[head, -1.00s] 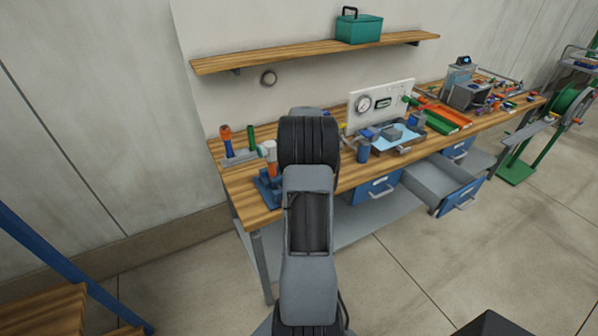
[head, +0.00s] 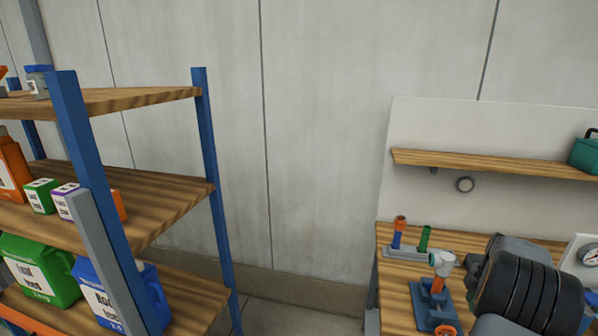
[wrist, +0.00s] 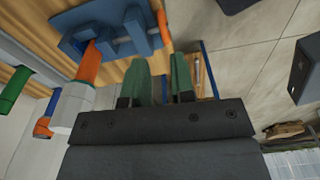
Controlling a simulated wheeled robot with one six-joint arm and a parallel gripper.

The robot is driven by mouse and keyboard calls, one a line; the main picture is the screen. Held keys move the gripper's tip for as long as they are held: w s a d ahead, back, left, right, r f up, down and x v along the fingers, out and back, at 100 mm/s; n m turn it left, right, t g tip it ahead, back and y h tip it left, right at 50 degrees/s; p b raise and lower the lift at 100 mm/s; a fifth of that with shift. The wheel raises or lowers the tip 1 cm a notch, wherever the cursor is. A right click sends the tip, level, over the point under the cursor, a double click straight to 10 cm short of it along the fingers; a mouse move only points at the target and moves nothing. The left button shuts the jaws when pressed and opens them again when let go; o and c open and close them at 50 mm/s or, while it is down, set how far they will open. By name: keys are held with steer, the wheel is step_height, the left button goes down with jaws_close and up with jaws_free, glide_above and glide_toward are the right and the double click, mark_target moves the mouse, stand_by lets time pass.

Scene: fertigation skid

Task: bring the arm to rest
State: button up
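My arm (head: 525,290) shows at the lower right of the head view, its dark ribbed joint in front of the bench. My gripper (wrist: 162,78) is hidden in the head view. In the wrist view its two green fingers stand a little apart with nothing seen between them, so it is open and empty. A blue clamp stand (wrist: 108,28) with an orange part lies beyond the fingertips. A pale fitting (wrist: 72,105) with an orange end is left of the fingers; I cannot tell its distance from the gripper.
The wooden bench (head: 397,298) carries a blue stand (head: 432,305) and a rack (head: 405,253) with orange and green pieces, close to my arm. A wall shelf (head: 490,162) is above. A blue-post storage rack (head: 213,190) with jugs stands left. Bare wall and floor lie between.

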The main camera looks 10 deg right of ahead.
steer(key=s+a+r+m+t, duration=0.1)
steer(key=s+a+r+m, duration=0.2)
steer(key=a, duration=0.9)
steer(key=s+a+r+m+t, duration=0.2)
steer(key=a+r+m, duration=0.3)
steer(key=a, duration=0.8)
steer(key=s+a+r+m+t+h, duration=0.1)
steer(key=s+a+r+m, duration=0.3)
steer(key=a, duration=0.9)
steer(key=shift+r+m, duration=0.15)
steer(key=shift+m, duration=0.15)
